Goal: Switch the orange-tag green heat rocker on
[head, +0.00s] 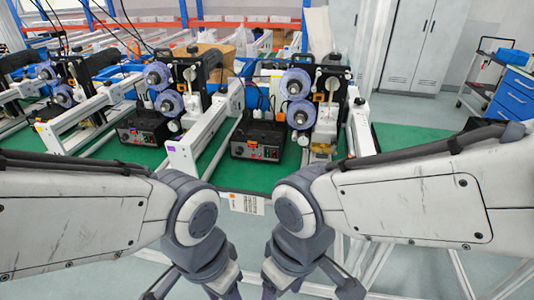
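Two black control boxes stand on the green-topped bench. The nearer one (258,142), right of centre, has small coloured controls on its front, including a tiny red one and a greenish one. A small orange mark shows by its top left corner. The other box (144,129) stands further left, with a purplish mark at its upper left. The controls are too small to tell which rocker is green or how it is set. My two arms fold down at the bottom centre, in front of the bench.
Coder machines with blue-violet rolls (295,84) stand behind the boxes. White rails (205,133) run along both sides of the nearer box. A paper label (246,204) hangs at the bench's front edge. A blue drawer cart (515,92) stands far right. Green bench top (400,137) is clear at right.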

